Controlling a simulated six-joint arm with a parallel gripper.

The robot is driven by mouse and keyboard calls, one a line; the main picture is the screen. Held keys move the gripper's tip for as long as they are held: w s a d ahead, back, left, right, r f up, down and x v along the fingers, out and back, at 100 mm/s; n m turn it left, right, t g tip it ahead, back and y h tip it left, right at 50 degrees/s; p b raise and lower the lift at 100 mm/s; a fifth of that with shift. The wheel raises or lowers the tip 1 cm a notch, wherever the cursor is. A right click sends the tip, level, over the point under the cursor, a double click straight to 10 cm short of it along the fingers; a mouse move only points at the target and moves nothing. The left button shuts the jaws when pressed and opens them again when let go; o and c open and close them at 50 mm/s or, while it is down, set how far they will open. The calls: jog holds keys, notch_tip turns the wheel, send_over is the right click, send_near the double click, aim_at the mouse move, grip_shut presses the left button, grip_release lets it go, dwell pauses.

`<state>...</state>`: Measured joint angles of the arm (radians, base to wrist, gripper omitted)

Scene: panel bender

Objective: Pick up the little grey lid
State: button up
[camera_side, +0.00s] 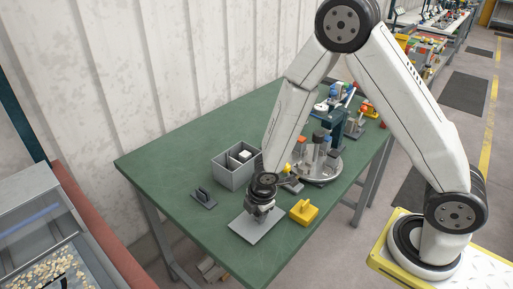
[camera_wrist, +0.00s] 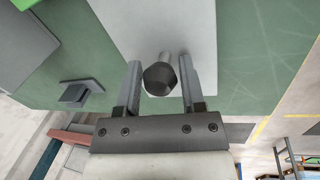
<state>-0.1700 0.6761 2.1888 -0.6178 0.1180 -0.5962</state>
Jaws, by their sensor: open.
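My gripper (camera_side: 261,213) points down over a flat light grey plate (camera_side: 252,229) near the front edge of the green table. In the wrist view my gripper (camera_wrist: 160,64) is open, its two fingers apart. A dark many-sided head with a light grey stem (camera_wrist: 159,78) shows between the fingers, with a gap on each side; I cannot tell whether it is part of a lid. A small dark grey piece with a raised grip (camera_side: 203,198) lies flat to the left of my gripper and also shows at the left of the wrist view (camera_wrist: 80,93).
A grey divided box (camera_side: 229,176) with a white block inside stands behind my gripper. A yellow block (camera_side: 303,212) is close on the right. A round turntable (camera_side: 322,174) with cylinders stands further back right. The table's front left is clear.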

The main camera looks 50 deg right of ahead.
jog(key=shift+c, duration=0.2)
grip_shut()
jog(key=shift+r, duration=0.25)
jog(key=shift+r, duration=4.8)
jog(key=shift+w, duration=0.1)
